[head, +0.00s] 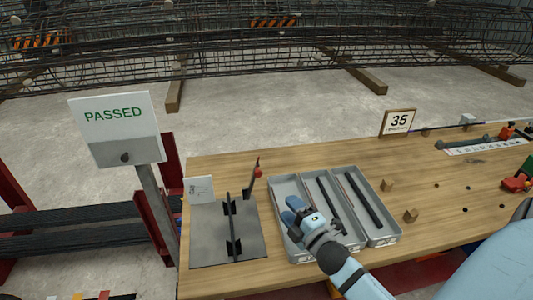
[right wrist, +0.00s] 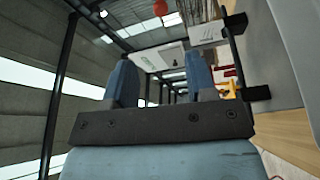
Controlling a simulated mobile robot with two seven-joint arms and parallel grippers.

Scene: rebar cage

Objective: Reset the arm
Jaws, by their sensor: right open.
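My right gripper (head: 292,212) reaches in from the lower right of the head view and hovers over the left part of the grey divided tray (head: 276,196). Its two blue fingers stand apart with nothing between them in the right wrist view (right wrist: 160,85). The right arm is blue with dark joints and covers part of the tray's front. Dark bars (head: 362,200) lie in the middle and right compartments. I cannot tell what the left compartment holds under the gripper. My left gripper is not in view.
A grey plate fixture (head: 205,235) with dark uprights and a red-knobbed lever (head: 258,172) stands left of the tray. Wooden blocks (head: 410,215) sit right of it. A "PASSED" sign (head: 115,125) stands left of the table. A rebar cage (head: 230,55) spans the back.

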